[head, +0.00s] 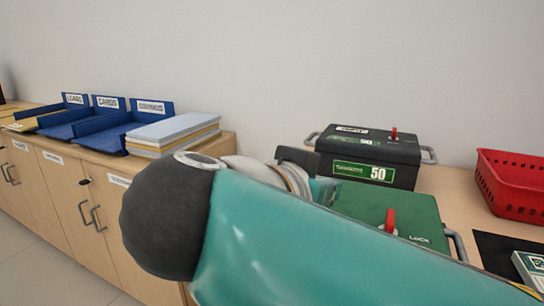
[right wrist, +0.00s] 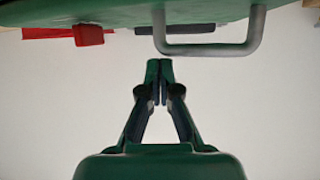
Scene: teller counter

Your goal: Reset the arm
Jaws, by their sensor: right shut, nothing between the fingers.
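My right gripper (right wrist: 160,68) shows in the right wrist view with its two fingers together and nothing between them. In that view the green box (right wrist: 120,12) spans the top edge, with its grey handle (right wrist: 208,48) and red latch (right wrist: 88,35) near the fingertips; I see no clear contact. In the head view my right arm (head: 320,245) reaches in from the lower right across the front, and I cannot make out its fingertips. The green box (head: 400,212) is partly hidden behind this arm. My left arm and gripper are not in view.
A black box (head: 370,150) marked 50 stands behind the green one. A red basket (head: 512,190) and a dark mat (head: 500,250) are at right. Blue trays (head: 105,135) and stacked folders (head: 172,132) sit on the left cabinet (head: 65,190). The wall behind is bare.

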